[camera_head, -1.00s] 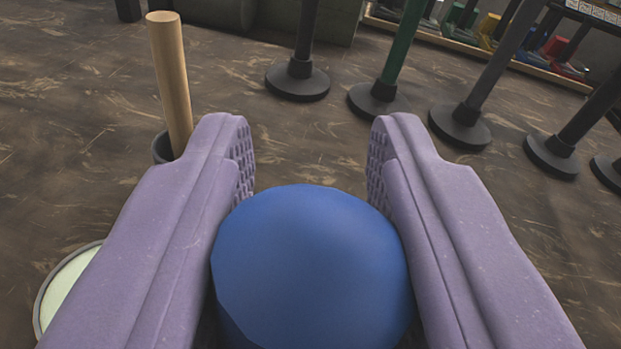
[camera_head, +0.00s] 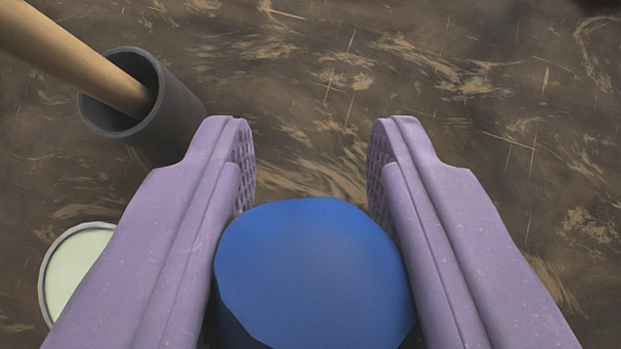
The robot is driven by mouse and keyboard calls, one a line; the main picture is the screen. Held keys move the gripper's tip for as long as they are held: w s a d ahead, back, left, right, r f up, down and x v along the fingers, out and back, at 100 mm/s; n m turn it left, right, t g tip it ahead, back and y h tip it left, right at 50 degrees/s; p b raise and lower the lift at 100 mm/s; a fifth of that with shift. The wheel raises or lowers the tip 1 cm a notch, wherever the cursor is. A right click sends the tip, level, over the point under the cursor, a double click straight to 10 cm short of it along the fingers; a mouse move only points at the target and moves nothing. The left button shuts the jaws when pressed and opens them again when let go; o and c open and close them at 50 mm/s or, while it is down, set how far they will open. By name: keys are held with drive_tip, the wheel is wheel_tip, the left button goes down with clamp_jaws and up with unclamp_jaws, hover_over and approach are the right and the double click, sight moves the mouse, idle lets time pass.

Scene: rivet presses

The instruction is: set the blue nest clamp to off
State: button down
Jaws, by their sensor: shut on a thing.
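A blue rounded knob (camera_head: 312,270) sits low in the middle of the camera_head view; I take it to be the handle of the blue nest clamp. My gripper (camera_head: 312,165) has two lavender fingers, one on each side of the knob. They are shut on it, and their tips reach past it. The clamp's body, the nest and any off marking are hidden below the knob and the fingers or lie out of view.
A dark cylindrical cup (camera_head: 170,115) with a wooden rod (camera_head: 70,55) in it stands at upper left. A round pale-green disc with a grey rim (camera_head: 75,265) lies at lower left, partly behind the left finger. The brown streaked surface (camera_head: 480,110) ahead is clear.

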drive_tip(key=shift+f, duration=1.05)
drive_tip(key=shift+d, duration=0.1)
drive_tip(key=c, duration=0.8)
unclamp_jaws()
drive_tip(key=shift+w+r, duration=0.1)
drive_tip(key=shift+r, duration=0.1)
drive_tip(key=shift+r, duration=0.2)
drive_tip(key=p+v, duration=0.1)
drive_tip(key=v, duration=0.6)
drive_tip(key=shift+s+r, duration=0.1)
drive_tip(key=shift+s, duration=0.15)
